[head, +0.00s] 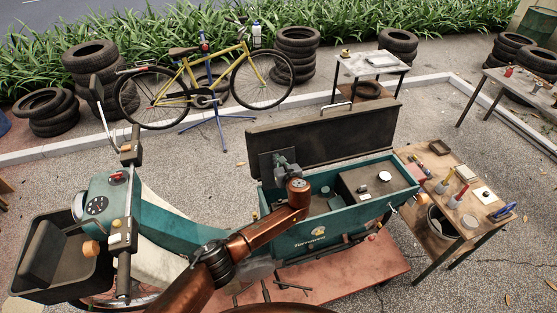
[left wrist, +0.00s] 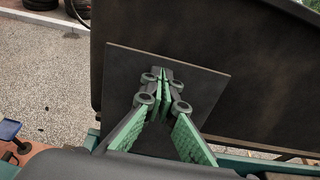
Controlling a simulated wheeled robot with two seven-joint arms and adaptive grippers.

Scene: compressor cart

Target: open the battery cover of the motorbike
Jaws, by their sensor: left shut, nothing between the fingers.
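The teal motorbike (head: 160,225) stands with its long dark seat (head: 330,133) raised. A square dark panel, which looks like the battery cover (head: 265,169), stands upright in front of the seat at the left end of the open teal bay (head: 322,237). In the left wrist view the cover (left wrist: 208,82) fills the middle, with the seat behind it. My left gripper (head: 283,160) is in front of the cover; its green-padded fingers (left wrist: 165,85) are shut and empty, tips towards the cover's face. I cannot tell whether they touch it. My right gripper is not in view.
A dark box (head: 362,182) with a white cap fills the bay's right part. A wooden bench (head: 440,165) with tools stands at the right. A yellow bicycle (head: 205,85), tyre stacks (head: 297,50) and a small table (head: 372,64) stand behind. Open gravel lies between.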

